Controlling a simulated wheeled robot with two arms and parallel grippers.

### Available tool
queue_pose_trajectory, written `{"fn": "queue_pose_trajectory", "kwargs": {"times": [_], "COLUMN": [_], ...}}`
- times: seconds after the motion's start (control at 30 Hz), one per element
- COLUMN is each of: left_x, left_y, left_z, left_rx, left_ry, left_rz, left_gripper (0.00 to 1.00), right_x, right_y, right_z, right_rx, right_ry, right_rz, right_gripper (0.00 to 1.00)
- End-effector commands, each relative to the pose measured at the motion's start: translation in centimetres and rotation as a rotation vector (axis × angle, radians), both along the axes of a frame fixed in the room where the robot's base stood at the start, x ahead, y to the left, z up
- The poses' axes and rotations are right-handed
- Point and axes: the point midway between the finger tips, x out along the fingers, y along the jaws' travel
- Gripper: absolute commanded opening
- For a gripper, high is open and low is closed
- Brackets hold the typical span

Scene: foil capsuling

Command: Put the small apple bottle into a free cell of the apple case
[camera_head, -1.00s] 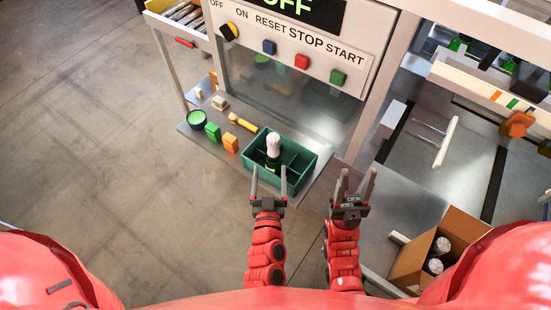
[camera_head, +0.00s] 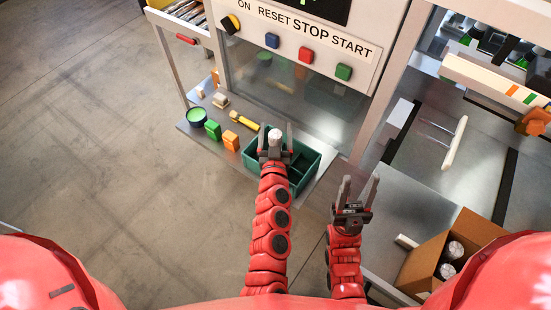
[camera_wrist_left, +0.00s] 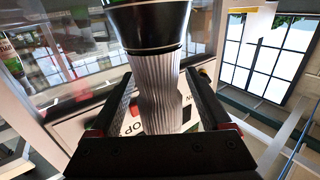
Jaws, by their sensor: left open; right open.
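A small dark bottle with a pale, ribbed foil top (camera_head: 275,136) stands in a compartment of a green divided crate (camera_head: 312,172). My left gripper (camera_head: 276,141) is open, with its fingers on either side of the bottle's top. In the left wrist view the foil-covered neck (camera_wrist_left: 160,95) lies between the open fingers, with the dark body above it; contact cannot be told. My right gripper (camera_head: 357,190) is open and empty, right of the crate. A cardboard box (camera_head: 419,267) at the lower right holds pale-topped bottles. Apple markings are not readable.
Left of the crate are a green block (camera_head: 213,130), an orange block (camera_head: 231,140), a round green-topped pot (camera_head: 196,117) and a yellow-handled tool (camera_head: 243,122). A machine panel with buttons (camera_head: 305,56) rises behind. A post (camera_head: 391,85) stands right of the crate.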

Motion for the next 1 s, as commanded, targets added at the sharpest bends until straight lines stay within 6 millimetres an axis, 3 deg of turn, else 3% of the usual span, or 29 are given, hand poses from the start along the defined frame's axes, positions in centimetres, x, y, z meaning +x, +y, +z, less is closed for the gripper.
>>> {"fn": "queue_pose_trajectory", "kwargs": {"times": [0.13, 0.57, 1.0], "left_x": [-0.05, -0.08, -0.1], "left_y": [-0.02, -0.04, -0.04], "left_z": [-0.01, -0.05, -0.07], "left_rx": [0.0, 0.0, 0.0], "left_ry": [0.001, 0.001, 0.002], "left_rz": [0.0, -0.001, -0.001], "left_gripper": [0.78, 0.0, 0.0], "right_x": [0.0, 0.0, 0.0], "right_y": [0.0, 0.0, 0.0], "right_z": [0.03, 0.03, 0.03], "right_rx": [0.0, 0.0, 0.0], "right_ry": [0.0, 0.0, 0.0], "right_rz": [0.0, 0.0, 0.0], "right_gripper": [0.49, 0.49, 0.49]}}
